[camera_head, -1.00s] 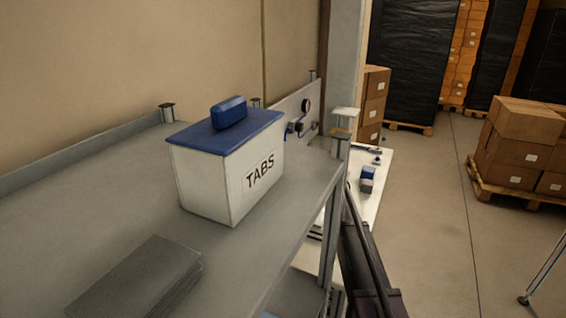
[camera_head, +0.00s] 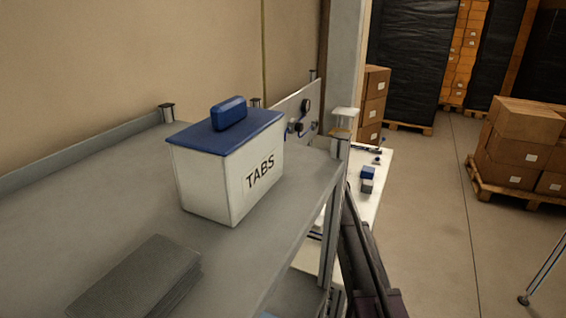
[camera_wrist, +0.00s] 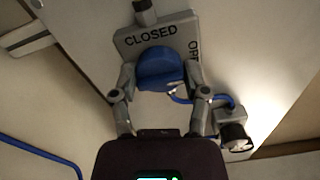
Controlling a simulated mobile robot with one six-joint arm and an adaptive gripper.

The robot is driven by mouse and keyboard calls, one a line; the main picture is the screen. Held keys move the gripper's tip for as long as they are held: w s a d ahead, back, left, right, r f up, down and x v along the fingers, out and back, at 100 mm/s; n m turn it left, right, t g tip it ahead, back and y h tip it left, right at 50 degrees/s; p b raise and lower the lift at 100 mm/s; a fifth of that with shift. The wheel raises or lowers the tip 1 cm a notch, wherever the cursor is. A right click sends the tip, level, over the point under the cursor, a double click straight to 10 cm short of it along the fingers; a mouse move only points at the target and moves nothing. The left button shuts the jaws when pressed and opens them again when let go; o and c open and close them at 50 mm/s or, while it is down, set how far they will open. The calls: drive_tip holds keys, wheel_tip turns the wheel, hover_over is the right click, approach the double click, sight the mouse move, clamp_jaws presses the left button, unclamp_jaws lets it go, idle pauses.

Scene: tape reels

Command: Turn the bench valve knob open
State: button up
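The blue valve knob (camera_wrist: 160,70) is in the upper middle of the wrist view, in front of a grey plate lettered CLOSED (camera_wrist: 150,36). More lettering, partly hidden, runs down the plate's right side and seems to read OPEN. My gripper (camera_wrist: 160,76) has one finger on each side of the knob. The fingers look spread a little wider than the knob, and I cannot make out firm contact. In the head view the valve panel (camera_head: 291,106) stands behind the shelf, and the knob cannot be picked out there.
A gauge-like fitting (camera_wrist: 235,135) and a blue hose (camera_wrist: 40,147) lie near the knob in the wrist view. In the head view a white TABS box (camera_head: 228,175) stands on a grey shelf (camera_head: 80,205).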

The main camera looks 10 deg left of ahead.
drive_tip(key=o, duration=0.4)
drive_tip(key=shift+v, duration=6.05)
